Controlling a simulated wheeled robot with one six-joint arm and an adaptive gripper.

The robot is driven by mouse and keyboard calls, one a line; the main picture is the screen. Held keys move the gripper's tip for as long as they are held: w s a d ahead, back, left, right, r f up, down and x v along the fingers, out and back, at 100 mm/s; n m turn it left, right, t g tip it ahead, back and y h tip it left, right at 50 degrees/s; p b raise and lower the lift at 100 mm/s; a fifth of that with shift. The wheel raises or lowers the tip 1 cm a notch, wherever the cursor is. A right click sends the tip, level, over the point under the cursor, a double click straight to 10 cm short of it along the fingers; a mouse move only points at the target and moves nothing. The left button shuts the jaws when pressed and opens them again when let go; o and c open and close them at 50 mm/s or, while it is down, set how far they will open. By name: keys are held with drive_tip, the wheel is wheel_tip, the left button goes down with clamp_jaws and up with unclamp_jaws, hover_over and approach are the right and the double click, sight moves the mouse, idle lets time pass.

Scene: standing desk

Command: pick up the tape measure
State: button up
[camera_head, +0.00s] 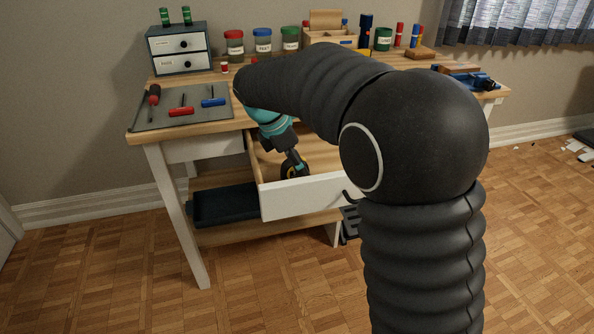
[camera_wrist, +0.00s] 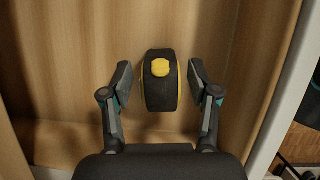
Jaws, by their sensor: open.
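The tape measure (camera_wrist: 160,92) is black with yellow edges and a yellow patch on top. It lies in the open wooden drawer (camera_head: 315,194). In the wrist view it sits between the two fingers of my gripper (camera_wrist: 160,84), with a gap on each side. My gripper is open. In the head view my gripper (camera_head: 291,163) reaches down into the drawer, and the tape measure (camera_head: 290,171) shows only partly behind the fingers.
The drawer's white front and side walls stand close around my gripper. A dark tray (camera_head: 222,205) sits on the lower shelf. The desktop above holds a grey mat (camera_head: 150,118) with screwdrivers, a small drawer cabinet (camera_head: 180,50) and several jars.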

drive_tip(key=shift+w+d+f, duration=0.1)
drive_tip(key=shift+d+f, duration=0.15)
drive_tip(key=shift+f, duration=0.45)
clamp_jaws()
drive_tip(key=shift+r, duration=0.15)
